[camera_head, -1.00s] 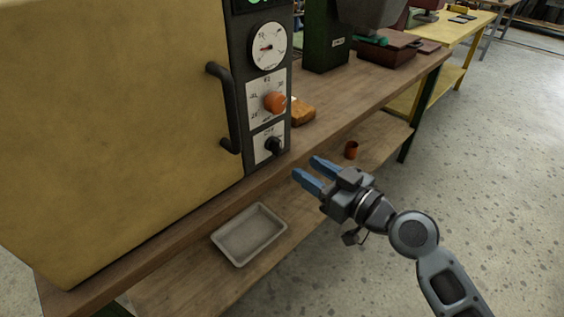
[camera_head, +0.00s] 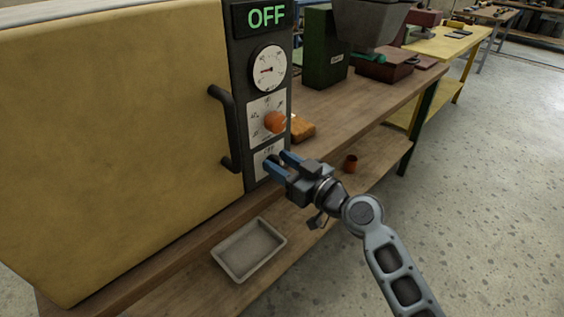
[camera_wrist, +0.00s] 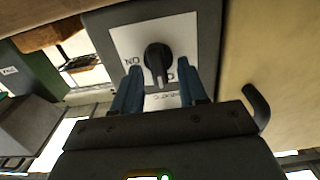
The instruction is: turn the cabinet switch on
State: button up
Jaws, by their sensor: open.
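The yellow cabinet (camera_head: 120,130) has a dark control panel on its right edge, with a green "OFF" display (camera_head: 265,16) at the top. The cabinet switch is a black rotary knob (camera_wrist: 157,62) on a white label plate at the panel's bottom. In the wrist view the knob's pointer is toward the gripper side, and the label letters are partly hidden. My gripper (camera_head: 280,163) is open, its blue fingers pointing at the switch. In the wrist view the fingers (camera_wrist: 160,88) lie on both sides of the knob, just short of it or around its near end; I cannot tell whether they touch.
Above the switch are an orange knob (camera_head: 275,122) and a round dial (camera_head: 268,68). A black door handle (camera_head: 222,130) stands out to the left. A grey tray (camera_head: 249,250) and a small orange-brown cup (camera_head: 350,163) are on the lower shelf.

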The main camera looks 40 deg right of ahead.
grip_shut()
dwell(0.3)
jog(key=shift+m, duration=0.3)
jog(key=m, duration=1.1)
jog(key=d+f+m+p, duration=0.1)
jog(key=m, duration=0.4)
jog(key=shift+d+m, duration=0.1)
jog(key=shift+m, duration=0.3)
jog(key=shift+f+m, duration=0.1)
jog(key=shift+m, duration=0.2)
